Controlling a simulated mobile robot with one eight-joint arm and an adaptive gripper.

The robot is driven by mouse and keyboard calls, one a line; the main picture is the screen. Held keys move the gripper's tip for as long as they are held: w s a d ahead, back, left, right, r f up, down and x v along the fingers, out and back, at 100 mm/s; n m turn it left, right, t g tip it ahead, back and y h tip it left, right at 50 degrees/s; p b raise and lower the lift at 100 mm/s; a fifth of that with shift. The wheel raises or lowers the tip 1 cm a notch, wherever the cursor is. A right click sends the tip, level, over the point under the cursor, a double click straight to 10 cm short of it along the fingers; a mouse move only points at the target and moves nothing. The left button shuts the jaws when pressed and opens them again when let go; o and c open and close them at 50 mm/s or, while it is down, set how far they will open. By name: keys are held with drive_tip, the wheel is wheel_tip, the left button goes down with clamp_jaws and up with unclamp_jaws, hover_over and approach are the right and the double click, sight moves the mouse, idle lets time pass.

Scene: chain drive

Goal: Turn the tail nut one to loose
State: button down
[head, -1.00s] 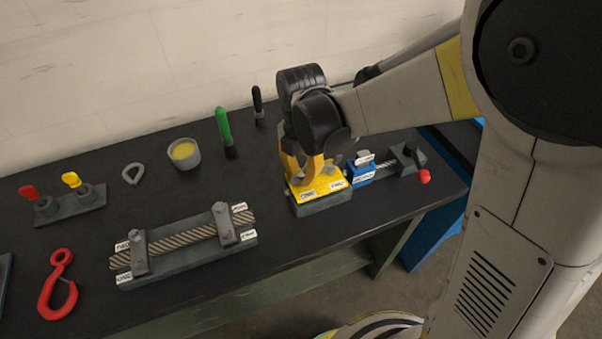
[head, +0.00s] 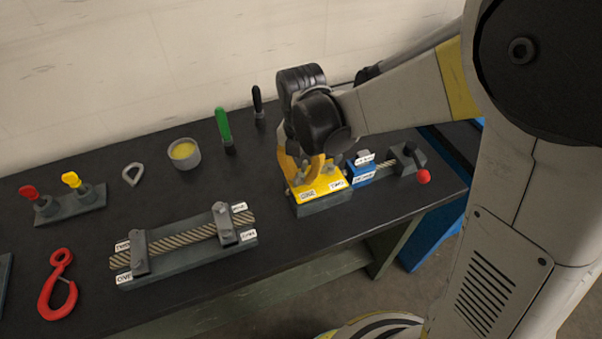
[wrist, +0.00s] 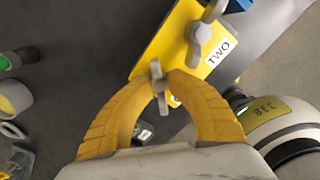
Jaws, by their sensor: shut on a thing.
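A yellow plate (head: 330,183) sits on a dark block on the bench. It has two white labels at its front edge in the head view. In the wrist view the plate (wrist: 160,45) carries two grey wing nuts. One nut (wrist: 157,76) is at the plate's near edge, between my fingertips. The other nut (wrist: 200,32) stands beside a label reading "TWO". My gripper (head: 308,172) points down over the left part of the plate.
A blue block (head: 361,174) and a grey end block with a red-knobbed handle (head: 424,176) stand close to the right. A rope fixture (head: 190,262) with labelled clamps is front left. Behind are a green-handled tool (head: 223,125) and a cup (head: 184,153). A red hook (head: 58,288) lies far left.

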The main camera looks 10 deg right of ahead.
sight(302, 170)
drive_tip(key=c, duration=1.5)
unclamp_jaws()
drive_tip(key=shift+c, duration=0.2)
wheel_tip(302, 170, up, 12)
drive_tip(key=s+d+m+t, duration=0.3)
drive_tip(key=s+d+m, duration=0.2)
drive_tip(key=m, duration=1)
drive_tip(key=s+d+m+t+b, duration=0.1)
drive_tip(key=s+d+m+t, duration=0.3)
drive_tip(key=d+m, duration=0.4)
drive_tip(key=s+m, duration=0.1)
drive_tip(key=m, duration=0.6)
drive_tip(key=shift+s+d+m, duration=0.3)
drive_tip(key=shift+s, duration=0.05)
